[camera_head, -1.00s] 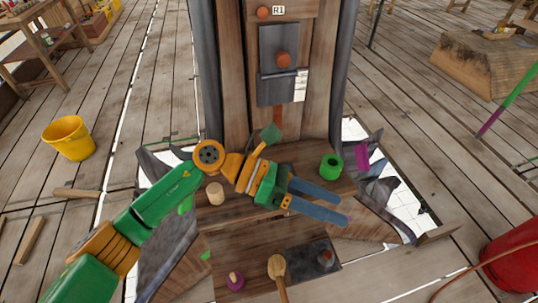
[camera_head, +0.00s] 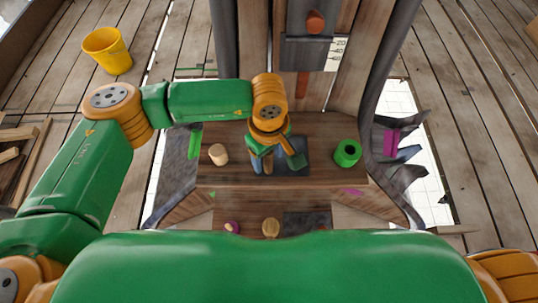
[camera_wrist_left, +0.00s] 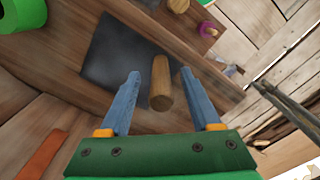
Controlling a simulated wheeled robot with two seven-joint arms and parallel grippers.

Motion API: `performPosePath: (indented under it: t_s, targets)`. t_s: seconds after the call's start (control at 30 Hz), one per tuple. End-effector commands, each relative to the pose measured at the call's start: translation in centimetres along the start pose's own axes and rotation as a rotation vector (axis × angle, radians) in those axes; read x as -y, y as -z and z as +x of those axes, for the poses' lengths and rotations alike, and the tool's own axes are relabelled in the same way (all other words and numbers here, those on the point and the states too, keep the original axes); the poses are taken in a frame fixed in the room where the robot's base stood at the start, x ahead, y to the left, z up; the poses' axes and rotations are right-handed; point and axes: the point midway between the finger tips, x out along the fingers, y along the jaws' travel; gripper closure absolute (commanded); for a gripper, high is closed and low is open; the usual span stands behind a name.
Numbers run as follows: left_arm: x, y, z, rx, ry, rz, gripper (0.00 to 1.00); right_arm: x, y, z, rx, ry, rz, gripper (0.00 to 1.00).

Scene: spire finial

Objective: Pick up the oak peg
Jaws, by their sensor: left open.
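The oak peg (camera_wrist_left: 161,84) is a short brown wooden cylinder standing by the edge of a dark square plate (camera_wrist_left: 112,62). In the left wrist view it shows between the two blue fingers of my left gripper (camera_wrist_left: 160,75), with gaps at both sides. In the head view my left gripper (camera_head: 276,162) points down over the wooden ledge, open, and mostly hides the peg (camera_head: 268,166). Whether the fingertips reach down beside the peg is hard to tell. My right gripper is out of view.
A pale wooden cylinder (camera_head: 218,154) stands left of my gripper and a green ring (camera_head: 347,153) right of it on the ledge (camera_head: 215,176). A lower step holds a purple-based peg (camera_head: 232,227) and a round wooden head (camera_head: 270,227). A yellow bucket (camera_head: 107,50) stands far left.

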Motion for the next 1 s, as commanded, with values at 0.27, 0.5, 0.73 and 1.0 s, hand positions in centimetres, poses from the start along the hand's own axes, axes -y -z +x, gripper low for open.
performPosePath:
  t_s: [0.27, 0.5, 0.73, 1.0]
  targets:
    - [0.0, 0.0, 0.0, 0.001, 0.0, -0.001, 0.74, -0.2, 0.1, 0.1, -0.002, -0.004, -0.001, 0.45]
    - [0.0, 0.0, 0.0, 0.001, 0.0, -0.001, 1.0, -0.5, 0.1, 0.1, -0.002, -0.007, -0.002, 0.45]
    - [0.0, 0.0, -0.2, 0.001, 0.0, -0.002, 1.0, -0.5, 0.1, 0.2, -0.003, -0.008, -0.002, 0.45]
    - [1.3, -0.6, -4.5, 0.0, -0.006, 0.004, 1.0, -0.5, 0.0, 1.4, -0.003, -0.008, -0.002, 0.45]
